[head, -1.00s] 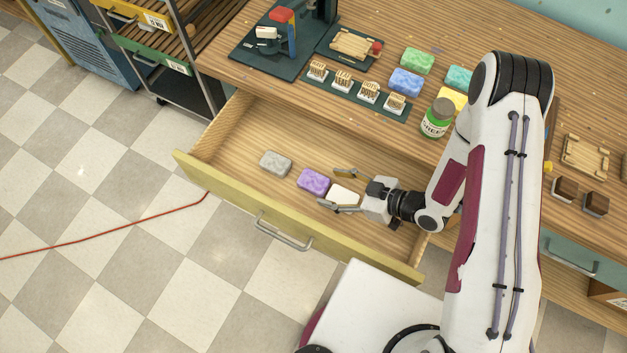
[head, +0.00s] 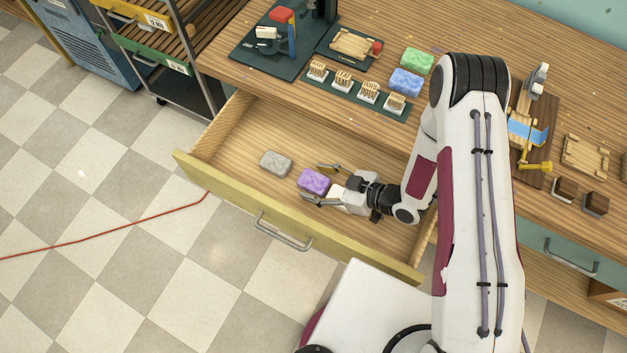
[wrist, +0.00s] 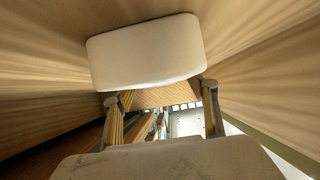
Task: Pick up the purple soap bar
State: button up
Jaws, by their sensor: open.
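The purple soap bar (head: 314,180) lies on the floor of the open drawer, in the head view. My gripper (head: 312,182) is open, with one finger on the far side and one on the near side of the purple bar in the picture. I cannot tell whether the fingers touch it or are still above it. A white soap bar (head: 337,191) shows partly beneath the gripper, mostly covered by it. In the wrist view I cannot make out the purple bar; a smooth pale block (wrist: 145,52) fills the top.
A grey soap bar (head: 276,163) lies to the left of the purple one. The drawer's yellow front wall (head: 230,207) is close on the near side. On the tabletop sit a green soap (head: 417,60) and a blue soap (head: 406,82).

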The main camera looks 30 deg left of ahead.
aim_at(318, 183)
jog(key=c, duration=1.3)
jog(key=shift+r, duration=5)
